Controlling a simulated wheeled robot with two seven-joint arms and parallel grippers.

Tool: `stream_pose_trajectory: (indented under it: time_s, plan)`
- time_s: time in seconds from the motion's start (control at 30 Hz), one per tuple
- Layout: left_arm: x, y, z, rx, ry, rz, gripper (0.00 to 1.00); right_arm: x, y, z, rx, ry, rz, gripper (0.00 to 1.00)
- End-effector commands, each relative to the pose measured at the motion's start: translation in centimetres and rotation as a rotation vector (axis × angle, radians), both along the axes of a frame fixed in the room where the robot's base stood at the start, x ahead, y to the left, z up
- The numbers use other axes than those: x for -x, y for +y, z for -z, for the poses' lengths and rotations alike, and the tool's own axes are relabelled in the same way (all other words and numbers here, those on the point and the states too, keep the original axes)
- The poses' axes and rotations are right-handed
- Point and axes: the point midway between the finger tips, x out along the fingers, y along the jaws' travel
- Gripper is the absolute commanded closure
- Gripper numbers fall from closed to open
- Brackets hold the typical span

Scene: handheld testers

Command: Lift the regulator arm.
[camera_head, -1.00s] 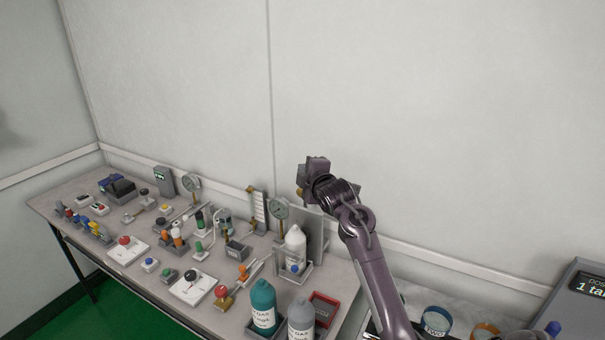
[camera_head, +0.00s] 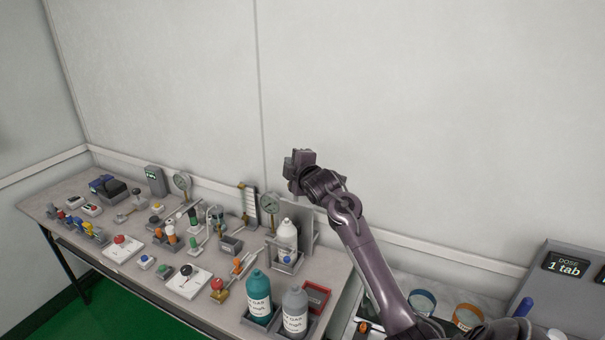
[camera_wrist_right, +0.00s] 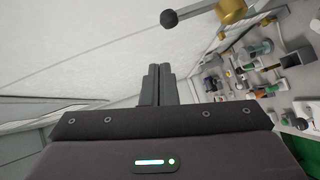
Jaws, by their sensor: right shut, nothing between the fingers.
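My right gripper (camera_head: 299,160) is raised in front of the pale wall, above the back edge of the bench, at the end of my purple arm. In the right wrist view its fingers (camera_wrist_right: 158,72) are together, with nothing between them. In that view a grey lever with a dark round knob (camera_wrist_right: 170,18) and a brass hub (camera_wrist_right: 232,10) lies beyond the fingertips, up and to the right. It is apart from them and may be the regulator arm. In the head view a small brass bit (camera_head: 291,187) shows beside the gripper; the rest is hidden. My left gripper is not in view.
A bench (camera_head: 140,280) crowded with small testers stands along the wall. A dose display (camera_head: 567,266) stands right. Air above the bench is clear.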

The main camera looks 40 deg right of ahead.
Motion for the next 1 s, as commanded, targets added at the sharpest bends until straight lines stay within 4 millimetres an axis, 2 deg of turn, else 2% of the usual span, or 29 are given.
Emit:
stream_pose_trajectory:
  time_s: [0.23, 0.33, 0.5, 0.6, 0.77, 1.0]
  plan:
    - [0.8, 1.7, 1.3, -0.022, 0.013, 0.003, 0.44, 2.9, 0.8, -0.4, 0.002, 0.001, 0.000, 1.00]
    - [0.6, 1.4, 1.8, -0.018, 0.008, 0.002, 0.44, 4.3, 1.2, -0.7, 0.003, 0.001, -0.001, 1.00]
    - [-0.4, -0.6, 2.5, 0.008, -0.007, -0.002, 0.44, 7.0, 2.1, -1.5, 0.003, 0.000, 0.000, 1.00]
    - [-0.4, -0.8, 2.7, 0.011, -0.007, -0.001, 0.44, 8.2, 2.4, -1.9, 0.001, -0.001, -0.001, 1.00]
    - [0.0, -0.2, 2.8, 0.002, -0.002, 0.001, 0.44, 9.2, 2.7, -2.3, -0.001, 0.001, 0.001, 1.00]
    - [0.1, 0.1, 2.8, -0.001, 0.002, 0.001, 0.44, 9.3, 2.8, -2.4, 0.000, 0.001, 0.000, 1.00]
